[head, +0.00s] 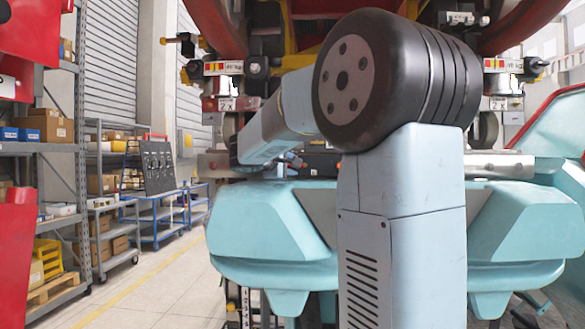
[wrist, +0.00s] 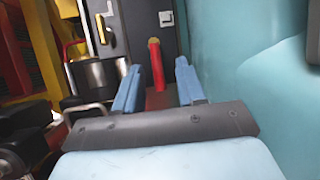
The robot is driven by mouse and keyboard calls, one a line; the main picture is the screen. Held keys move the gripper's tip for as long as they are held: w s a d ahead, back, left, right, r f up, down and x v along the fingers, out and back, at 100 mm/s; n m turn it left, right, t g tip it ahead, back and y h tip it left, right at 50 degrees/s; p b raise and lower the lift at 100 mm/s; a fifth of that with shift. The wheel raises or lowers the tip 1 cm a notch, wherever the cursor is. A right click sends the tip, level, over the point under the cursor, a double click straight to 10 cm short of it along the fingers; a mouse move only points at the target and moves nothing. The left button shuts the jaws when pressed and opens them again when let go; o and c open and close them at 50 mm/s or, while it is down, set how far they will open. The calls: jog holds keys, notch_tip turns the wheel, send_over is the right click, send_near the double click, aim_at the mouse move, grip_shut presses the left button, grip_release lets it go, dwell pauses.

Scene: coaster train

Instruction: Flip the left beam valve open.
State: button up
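In the wrist view a red lever-like handle (wrist: 156,62) stands upright in front of a grey box; it looks like the valve handle, but no label confirms this. My gripper (wrist: 159,72) is open, with its two blue fingers apart. The red handle shows between the fingertips, and I cannot tell whether either finger touches it. In the head view my own arm covers the middle of the scene. The valve and my gripper cannot be made out there.
A grey box (wrist: 145,22) stands behind the handle. A metal cylinder (wrist: 97,74) and a yellow post (wrist: 45,45) are close on the left, and a turquoise panel (wrist: 235,65) on the right. In the head view turquoise train seats (head: 270,225) fill the front; shelving (head: 80,150) stands left.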

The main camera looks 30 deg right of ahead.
jog(key=v, duration=1.3)
jog(key=shift+f, duration=0.1)
jog(key=s+a+f+m+g+y, duration=0.1)
jog(key=s+a+f+m+y, duration=0.2)
jog(key=s+f+y, duration=0.4)
jog(key=s+a+f+m+g+y, duration=0.1)
jog(key=s+a+f+m+y, duration=0.3)
jog(key=s+f, duration=1.4)
jog(key=s+a+y, duration=0.1)
jog(key=s+y, duration=0.1)
jog(key=shift+g+y, duration=0.3)
jog(key=shift+y, duration=0.1)
jog(key=shift+a, duration=0.1)
